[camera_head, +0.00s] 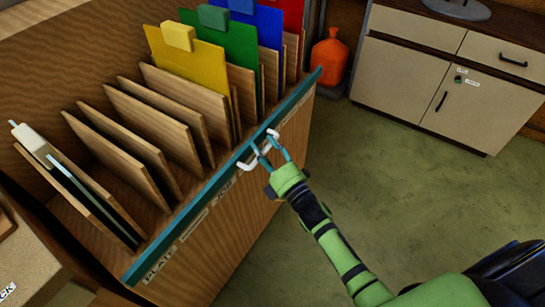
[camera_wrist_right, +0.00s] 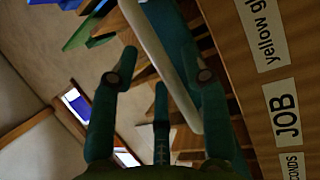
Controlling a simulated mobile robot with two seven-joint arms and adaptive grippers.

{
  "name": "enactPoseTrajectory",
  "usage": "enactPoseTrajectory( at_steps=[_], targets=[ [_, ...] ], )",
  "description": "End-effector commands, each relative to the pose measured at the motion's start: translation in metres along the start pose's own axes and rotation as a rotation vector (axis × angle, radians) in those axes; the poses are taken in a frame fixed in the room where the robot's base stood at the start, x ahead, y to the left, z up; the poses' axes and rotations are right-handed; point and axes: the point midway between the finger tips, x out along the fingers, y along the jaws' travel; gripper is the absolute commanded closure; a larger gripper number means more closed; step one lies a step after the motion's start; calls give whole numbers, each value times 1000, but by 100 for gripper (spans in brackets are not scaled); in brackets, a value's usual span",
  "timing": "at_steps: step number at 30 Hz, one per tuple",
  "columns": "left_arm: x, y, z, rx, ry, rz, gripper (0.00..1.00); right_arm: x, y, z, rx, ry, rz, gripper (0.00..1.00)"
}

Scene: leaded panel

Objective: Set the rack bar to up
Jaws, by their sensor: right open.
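The rack bar (camera_head: 210,190) is a long teal bar along the front edge of the wooden rack, across the mouths of the slots. A white handle (camera_head: 245,166) stands out from its middle. In the right wrist view, the white handle (camera_wrist_right: 165,55) runs between the open fingertips (camera_wrist_right: 165,66). I cannot tell whether a finger touches it. The teal bar lies behind the handle there. Part of the handle is hidden by the fingers in the head view. My left gripper is not in view.
The rack (camera_head: 245,240) holds upright wooden dividers and coloured glass sheets, including a yellow one (camera_head: 190,62). Labels (camera_wrist_right: 285,110) run along its front. The green floor (camera_head: 400,170) to the right is clear.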

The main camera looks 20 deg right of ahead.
Motion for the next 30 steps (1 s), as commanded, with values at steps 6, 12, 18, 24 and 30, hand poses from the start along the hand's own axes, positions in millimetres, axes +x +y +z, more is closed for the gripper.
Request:
enactPoseTrajectory(
  at_steps=[6, 12, 18, 24, 30],
  targets=[
    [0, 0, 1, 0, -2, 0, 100, -38, -2, 0, 1, -1, -5, 54],
    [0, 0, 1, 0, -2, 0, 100, -81, 0, 0, 0, 0, -1, 54],
    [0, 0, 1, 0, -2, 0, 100, -108, 1, 0, 0, 0, 1, 54],
    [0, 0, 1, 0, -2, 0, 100, -116, 2, 0, -1, 0, 5, 54],
    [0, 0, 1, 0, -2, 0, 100, -116, 2, 0, -1, 0, 5, 54]
  ],
)
